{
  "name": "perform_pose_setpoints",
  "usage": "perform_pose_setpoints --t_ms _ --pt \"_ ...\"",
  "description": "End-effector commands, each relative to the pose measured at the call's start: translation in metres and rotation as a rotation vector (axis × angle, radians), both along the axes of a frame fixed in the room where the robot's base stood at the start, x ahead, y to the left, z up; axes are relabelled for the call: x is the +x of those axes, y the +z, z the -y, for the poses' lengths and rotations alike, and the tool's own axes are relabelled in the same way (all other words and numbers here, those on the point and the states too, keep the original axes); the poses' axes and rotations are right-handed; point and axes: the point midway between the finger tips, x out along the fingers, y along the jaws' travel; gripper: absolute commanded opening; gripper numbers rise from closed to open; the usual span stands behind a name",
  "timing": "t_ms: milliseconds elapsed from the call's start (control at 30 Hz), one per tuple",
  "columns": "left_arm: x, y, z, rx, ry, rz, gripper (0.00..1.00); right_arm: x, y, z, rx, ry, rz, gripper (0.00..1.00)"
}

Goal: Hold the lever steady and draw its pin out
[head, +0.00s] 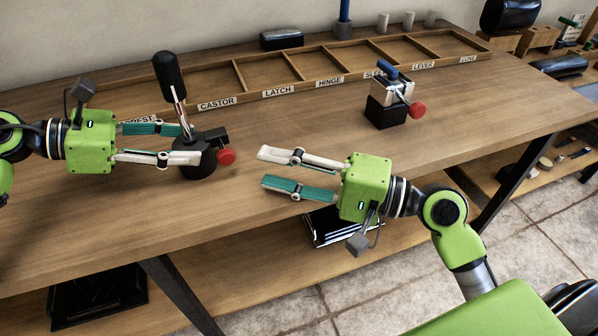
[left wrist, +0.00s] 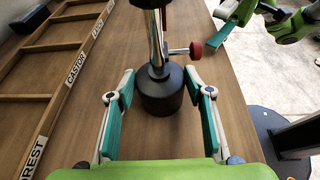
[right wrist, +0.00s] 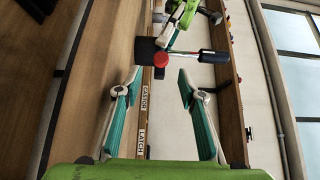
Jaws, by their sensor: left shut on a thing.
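The lever (head: 178,88) stands upright, with a black grip, a chrome rod and a round black base. Its red-knobbed pin (head: 226,156) sticks out of the base's right side. The lever also shows in the left wrist view (left wrist: 160,95). My left gripper (head: 189,143) is shut on the lever, fingers either side low down near the base. My right gripper (head: 264,167) is open and empty, right of the red knob and pointing at it, with a gap between. In the right wrist view the red knob (right wrist: 162,59) lies ahead, between and beyond the fingertips.
A black block with a grey housing, blue handle and red knob (head: 418,109) stands farther right. A labelled wooden tray (head: 300,88) with open compartments runs along the back. The bench (head: 290,125) is clear between the two fixtures. Its front edge passes below my right gripper.

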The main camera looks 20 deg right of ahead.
Motion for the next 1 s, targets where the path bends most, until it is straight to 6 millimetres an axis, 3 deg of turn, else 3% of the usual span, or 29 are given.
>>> perform_pose_setpoints --t_ms 100,300,733,767,800,833,1000 --pt "0.0 0.002 0.0 -0.003 0.0 0.001 0.05 -0.013 -0.001 0.017 -0.003 0.0 -0.003 0.36" --pt "0.0 0.002 0.0 -0.003 0.0 0.001 0.05 -0.025 0.0 0.032 -0.001 0.0 -0.001 0.36" --pt "0.0 0.002 0.0 -0.003 0.001 0.001 0.05 -0.027 0.001 0.034 0.0 0.001 0.001 0.36" --pt "0.0 0.002 0.0 -0.003 0.001 0.001 0.52 -0.027 0.001 0.034 0.0 0.001 0.001 0.36" --pt "0.0 0.002 0.0 -0.003 0.001 0.001 0.63 -0.027 0.001 0.034 0.0 0.001 0.001 0.36" --pt "0.0 0.002 0.0 -0.003 0.001 0.001 0.67 -0.027 0.001 0.034 0.0 0.001 0.001 0.36" --pt "0.0 0.001 0.0 -0.001 0.0 0.001 0.67 -0.026 0.001 0.034 0.0 0.001 0.001 0.36"
